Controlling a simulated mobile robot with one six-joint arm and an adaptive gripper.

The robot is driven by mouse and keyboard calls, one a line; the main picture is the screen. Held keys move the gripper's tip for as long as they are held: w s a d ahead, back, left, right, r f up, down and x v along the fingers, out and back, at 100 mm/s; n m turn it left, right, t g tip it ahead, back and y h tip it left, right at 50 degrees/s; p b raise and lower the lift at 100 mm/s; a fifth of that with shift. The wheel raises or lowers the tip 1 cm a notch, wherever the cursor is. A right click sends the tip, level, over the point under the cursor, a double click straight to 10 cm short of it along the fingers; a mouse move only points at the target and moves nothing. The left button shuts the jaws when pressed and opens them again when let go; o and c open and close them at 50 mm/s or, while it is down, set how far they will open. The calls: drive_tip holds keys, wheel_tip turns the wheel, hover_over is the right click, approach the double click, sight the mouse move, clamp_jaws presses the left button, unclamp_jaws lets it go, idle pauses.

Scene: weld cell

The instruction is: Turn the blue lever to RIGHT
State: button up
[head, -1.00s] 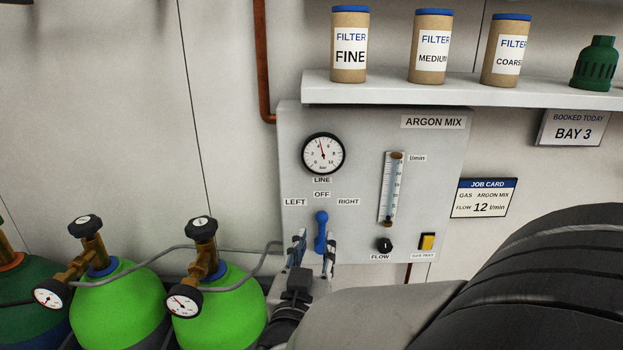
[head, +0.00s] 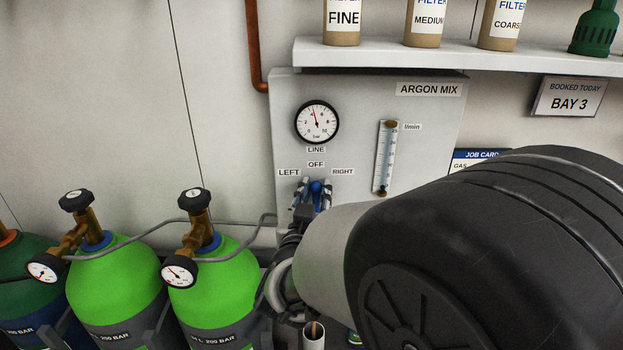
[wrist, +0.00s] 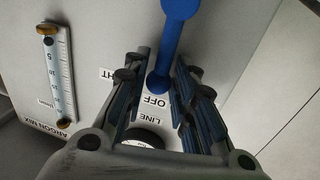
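The blue lever (head: 316,188) is on the grey ARGON MIX panel (head: 345,92), below the LEFT (head: 289,172), OFF (head: 316,164) and RIGHT (head: 343,171) labels. It points up towards OFF. The lever also shows in the wrist view (wrist: 170,40), where the picture is upside down and its narrow end is near the OFF label. My gripper (head: 312,190) is open, with one finger on each side of the lever. In the wrist view my gripper (wrist: 161,68) shows small gaps beside the lever. The lever's lower part is hidden in the head view.
A shelf (head: 450,58) with filter cans juts out above the panel. A LINE gauge (head: 317,121) and flow tube (head: 385,158) are near the lever. Green cylinders (head: 120,285) with a grey hose stand at left. My arm hides the panel's lower right.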

clamp_jaws()
